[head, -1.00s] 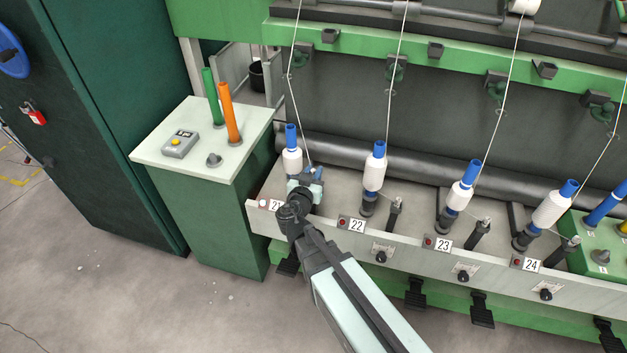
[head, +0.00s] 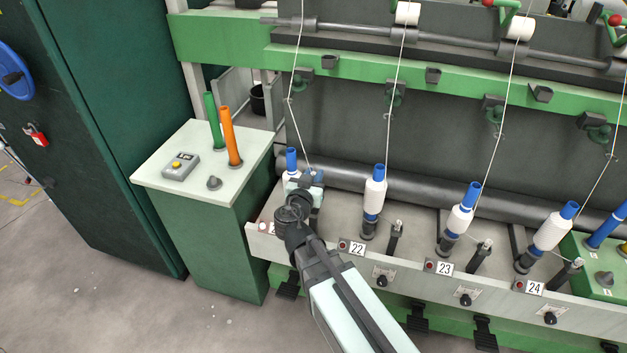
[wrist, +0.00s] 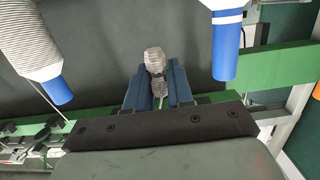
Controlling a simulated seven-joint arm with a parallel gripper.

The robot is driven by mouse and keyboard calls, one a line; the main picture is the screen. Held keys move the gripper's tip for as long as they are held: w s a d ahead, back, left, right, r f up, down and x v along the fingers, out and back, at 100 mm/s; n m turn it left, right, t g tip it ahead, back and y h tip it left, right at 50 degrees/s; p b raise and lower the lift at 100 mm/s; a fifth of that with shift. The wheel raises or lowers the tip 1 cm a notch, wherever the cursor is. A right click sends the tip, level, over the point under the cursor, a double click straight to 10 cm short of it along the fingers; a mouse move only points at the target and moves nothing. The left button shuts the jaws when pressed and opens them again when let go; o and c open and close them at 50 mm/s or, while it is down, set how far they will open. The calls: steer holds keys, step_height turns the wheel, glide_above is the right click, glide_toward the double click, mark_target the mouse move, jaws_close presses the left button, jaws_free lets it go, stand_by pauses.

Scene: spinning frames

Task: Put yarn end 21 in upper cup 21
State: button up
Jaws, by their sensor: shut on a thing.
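My gripper (head: 308,183) is low at the left spindle place, in front of the left bobbin (head: 291,170). In the wrist view its two blue fingers (wrist: 157,72) are shut on a grey, ridged piece, which appears to be the yarn end (wrist: 155,62). In the head view the thin white yarn (head: 297,115) runs from above down to the gripper. The upper cup (head: 330,62) that seems to belong to place 21 is a small dark cup on the green rail, above and right of the gripper. The number plate there is mostly hidden by my arm.
Bobbins 22 (head: 374,190), 23 (head: 461,216) and 24 (head: 553,231) stand to the right, each with a yarn rising. A dark roller (head: 420,188) runs behind. A cabinet with green and orange tubes (head: 230,135) stands left. Blue tube ends flank the gripper in the wrist view.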

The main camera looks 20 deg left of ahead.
steer(key=shift+r, duration=1.35)
steer(key=shift+w+r, duration=0.35)
steer(key=shift+r, duration=0.05)
steer(key=w+d+r+m+g+h, duration=0.25)
steer(key=w+r+m+h, duration=0.2)
steer(key=r, duration=0.85)
steer(key=w+d+r+m+g+h, duration=0.1)
steer(key=w+d+r+m+h, duration=0.35)
steer(key=r, duration=0.85)
steer(key=w+a+r+g+h, duration=0.1)
steer(key=w+a+r+h, duration=0.1)
steer(key=w+a+r, duration=0.2)
step_height(320, 180, up, 4)
steer(key=a, duration=0.3)
steer(key=shift+w+r, duration=0.15)
steer(key=shift+r, duration=0.1)
steer(key=shift+f, duration=0.1)
